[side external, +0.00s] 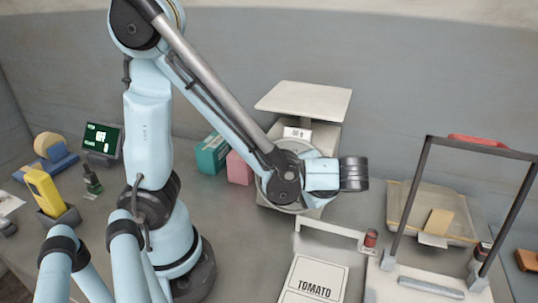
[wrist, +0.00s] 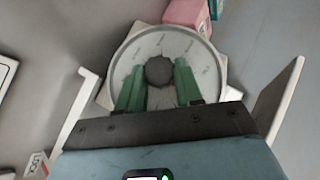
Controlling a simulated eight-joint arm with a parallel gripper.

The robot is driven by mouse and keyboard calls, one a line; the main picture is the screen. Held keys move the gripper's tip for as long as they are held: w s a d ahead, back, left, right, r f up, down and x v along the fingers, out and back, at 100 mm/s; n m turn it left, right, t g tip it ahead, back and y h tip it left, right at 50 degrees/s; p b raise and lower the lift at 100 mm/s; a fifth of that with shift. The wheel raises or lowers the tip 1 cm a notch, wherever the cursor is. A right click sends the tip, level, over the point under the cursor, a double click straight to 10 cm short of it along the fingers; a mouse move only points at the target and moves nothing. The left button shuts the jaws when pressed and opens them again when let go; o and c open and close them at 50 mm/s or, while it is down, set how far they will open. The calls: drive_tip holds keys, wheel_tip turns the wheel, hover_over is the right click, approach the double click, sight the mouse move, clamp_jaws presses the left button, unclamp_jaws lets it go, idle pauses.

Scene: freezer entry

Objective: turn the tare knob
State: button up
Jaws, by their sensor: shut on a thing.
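The white kitchen scale (side external: 303,100) stands at the back middle, with a flat pan on top. Its round pale dial (wrist: 190,44) fills the middle of the wrist view. The dark round tare knob (wrist: 158,70) sits at the dial's centre. My gripper (wrist: 158,78) has its two green fingers on either side of the knob and is shut on it. In the side external view my arm covers much of the dial and hides the knob and fingertips.
Teal (side external: 212,153) and pink (side external: 239,167) boxes stand left of the scale. A TOMATO card (side external: 318,280) lies in front. A small display (side external: 102,138) is at left.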

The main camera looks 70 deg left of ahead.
drive_tip(key=shift+m+y, duration=0.3)
idle(0.4)
drive_tip(key=o, duration=1)
drive_tip(key=shift+o, duration=0.2)
